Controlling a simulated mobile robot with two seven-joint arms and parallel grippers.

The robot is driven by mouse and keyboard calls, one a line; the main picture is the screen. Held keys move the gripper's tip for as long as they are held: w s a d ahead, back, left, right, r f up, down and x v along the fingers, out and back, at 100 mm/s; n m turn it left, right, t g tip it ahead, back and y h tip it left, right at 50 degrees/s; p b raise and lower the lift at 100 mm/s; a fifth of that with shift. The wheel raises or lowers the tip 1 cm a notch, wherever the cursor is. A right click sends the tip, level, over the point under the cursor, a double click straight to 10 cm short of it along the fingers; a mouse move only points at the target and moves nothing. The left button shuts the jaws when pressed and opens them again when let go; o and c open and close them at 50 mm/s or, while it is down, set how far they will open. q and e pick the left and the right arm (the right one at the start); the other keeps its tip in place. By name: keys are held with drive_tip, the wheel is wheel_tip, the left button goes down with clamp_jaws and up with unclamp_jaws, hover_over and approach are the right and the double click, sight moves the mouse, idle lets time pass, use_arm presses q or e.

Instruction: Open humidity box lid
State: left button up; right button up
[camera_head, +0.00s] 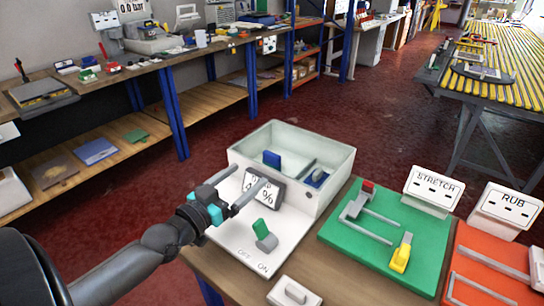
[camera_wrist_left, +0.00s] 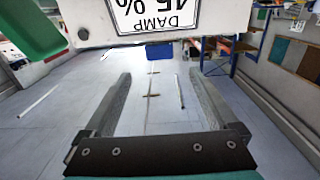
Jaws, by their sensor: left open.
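The white humidity box (camera_head: 325,195) stands on the table in the middle of the head view. Its top looks open to view, with a blue block (camera_head: 272,159) inside; I cannot make out a separate lid. A dark-framed "%" display (camera_head: 277,187) is at its front. The wrist view shows a "DAMP 45%" plate (camera_wrist_left: 153,15) upside down. My left gripper (camera_head: 249,178) is at the box's front left, near the display, fingers apart with nothing between them (camera_wrist_left: 159,80). Whether it touches the box is unclear. My right gripper is out of view.
A green switch (camera_head: 264,232) stands on the white OFF/ON base (camera_head: 232,240) in front of the box. To the right are a green board (camera_head: 340,240) with a yellow handle (camera_head: 401,255), STRETCH (camera_head: 433,188) and RUB (camera_head: 506,208) signs, and an orange board (camera_head: 475,290).

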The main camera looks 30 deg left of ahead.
sight(270, 157)
use_arm(q)
drive_tip(key=shift+w+d+b, duration=0.15)
drive_tip(key=shift+w+b, duration=0.05)
drive_tip(key=shift+w, duration=1.6)
drive_tip(key=shift+w+d+b, duration=0.15)
drive_tip(key=shift+w+b, duration=0.1)
drive_tip(key=shift+w, duration=1.55)
drive_tip(key=shift+w+d+b, duration=0.15)
drive_tip(key=shift+w+b, duration=0.05)
drive_tip(key=shift+w, duration=1.6)
drive_tip(key=shift+c, duration=0.3)
clamp_jaws()
